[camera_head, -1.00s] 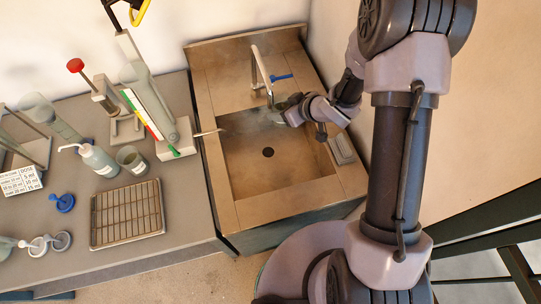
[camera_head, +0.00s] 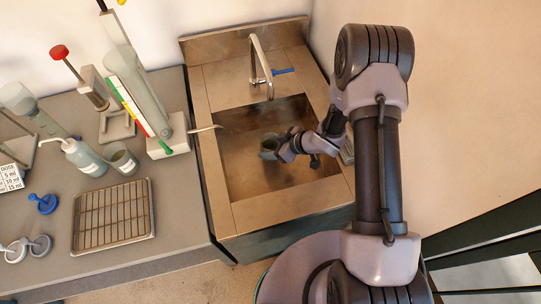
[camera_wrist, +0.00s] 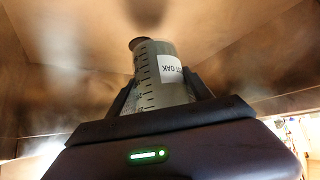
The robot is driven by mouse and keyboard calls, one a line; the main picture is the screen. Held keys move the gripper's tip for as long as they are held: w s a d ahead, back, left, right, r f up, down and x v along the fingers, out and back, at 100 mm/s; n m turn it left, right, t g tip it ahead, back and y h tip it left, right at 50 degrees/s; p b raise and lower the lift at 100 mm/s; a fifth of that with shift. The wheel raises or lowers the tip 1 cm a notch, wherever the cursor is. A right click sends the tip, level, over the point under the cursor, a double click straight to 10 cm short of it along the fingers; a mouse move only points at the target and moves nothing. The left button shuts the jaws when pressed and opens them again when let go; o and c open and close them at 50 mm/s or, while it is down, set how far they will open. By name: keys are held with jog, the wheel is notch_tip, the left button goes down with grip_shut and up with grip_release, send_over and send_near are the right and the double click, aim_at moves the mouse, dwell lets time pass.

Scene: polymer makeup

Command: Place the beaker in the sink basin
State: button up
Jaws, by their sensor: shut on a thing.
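The beaker (camera_head: 269,146) is a greenish clear vessel held over the sink basin (camera_head: 245,178) in the head view. In the wrist view the beaker (camera_wrist: 158,75) shows graduation marks and a white label, and sits between the two dark fingers of my gripper (camera_wrist: 160,98). My gripper (camera_head: 284,149) is shut on the beaker. Basin walls surround the beaker in both views. I cannot tell for certain whether its base touches the basin floor.
A curved faucet (camera_head: 264,68) with a blue lever (camera_head: 283,71) stands at the back of the sink. The bench on the left holds a wire rack (camera_head: 113,216), a wash bottle (camera_head: 84,157), another beaker (camera_head: 121,160) and a blue item (camera_head: 42,203). The front basin floor is clear.

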jog(key=shift+f+b, duration=0.4)
jog(key=shift+f, duration=1.1)
jog(key=shift+f, duration=0.25)
jog(key=o, duration=1.5)
jog(key=shift+r, duration=0.1)
